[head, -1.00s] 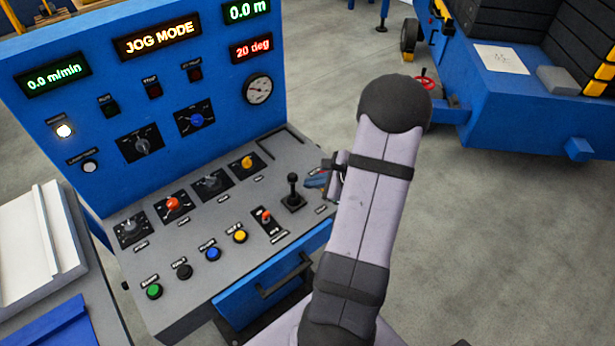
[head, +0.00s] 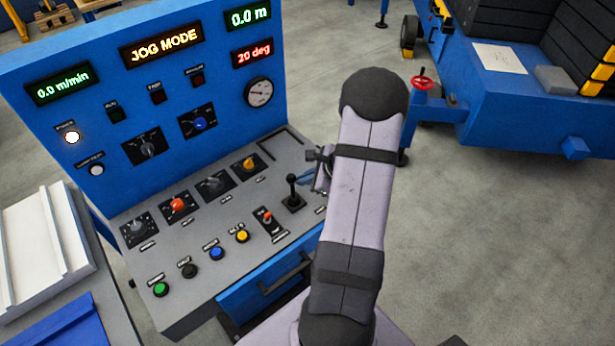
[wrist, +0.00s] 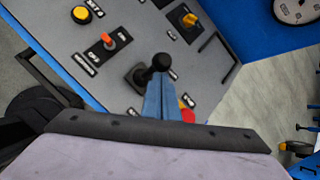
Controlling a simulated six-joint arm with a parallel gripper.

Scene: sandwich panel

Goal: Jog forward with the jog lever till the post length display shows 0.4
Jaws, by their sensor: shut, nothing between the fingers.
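The jog lever (head: 292,192) is a black stick with a round knob on the sloped grey console, near its right end. It stands roughly upright. In the wrist view its knob (wrist: 161,62) shows just beyond the tips of my gripper (wrist: 159,82). The blue fingers are shut together with nothing between them. In the head view my gripper (head: 308,178) is mostly hidden by my arm, close on the right of the lever. I cannot tell whether the fingers touch it. The green length display (head: 248,15) reads 0.0 m.
An orange-tipped switch (head: 267,220) and a yellow button (head: 242,236) are left of the lever. A yellow knob (head: 249,163) is behind it. A red part (wrist: 187,115) shows beside my fingers. Other displays read JOG MODE (head: 160,46), 0.0 m/min and 20 deg.

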